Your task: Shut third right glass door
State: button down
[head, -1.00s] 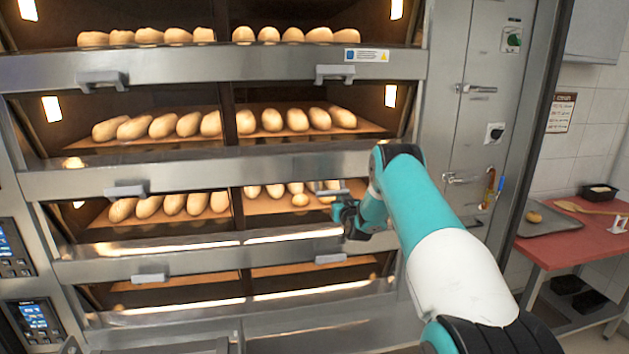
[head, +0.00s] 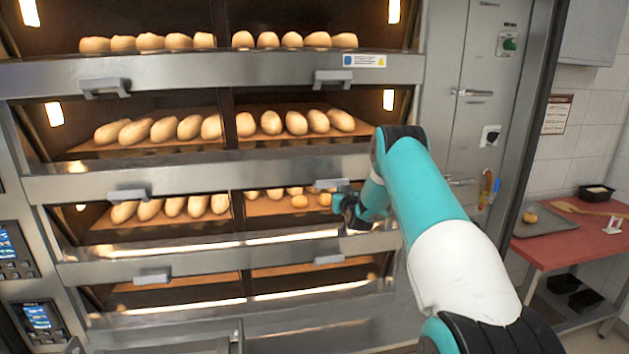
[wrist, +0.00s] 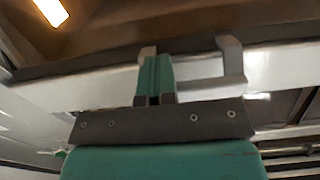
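The oven's glass doors stack in rows with steel rails and grey handles. Bread shows on the right of the third visible row (head: 290,207). A right-hand handle (head: 331,184) sits on the rail above that bread, and another right-hand handle (head: 329,260) is on the rail below. My gripper (head: 342,204) is just below and right of the upper handle, in front of the third row. In the wrist view my gripper's narrow fingers (wrist: 155,76) look shut together, overlapping the left end of a grey bracket handle (wrist: 238,66). Whether they touch it is unclear.
A steel side panel with latches (head: 470,93) stands right of the doors. Further right is a red-topped table (head: 560,250) with a tray (head: 550,222). Control screens (head: 38,317) are at the lower left. My arm covers the lower right of the oven.

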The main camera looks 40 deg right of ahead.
jog(key=f+b+v, duration=0.1)
jog(key=b+v, duration=0.7)
jog(key=b, duration=0.1)
jog(key=shift+s+f+b, duration=0.15)
jog(key=shift+f+b, duration=0.15)
jog(key=shift+a, duration=0.15)
dwell(0.8)
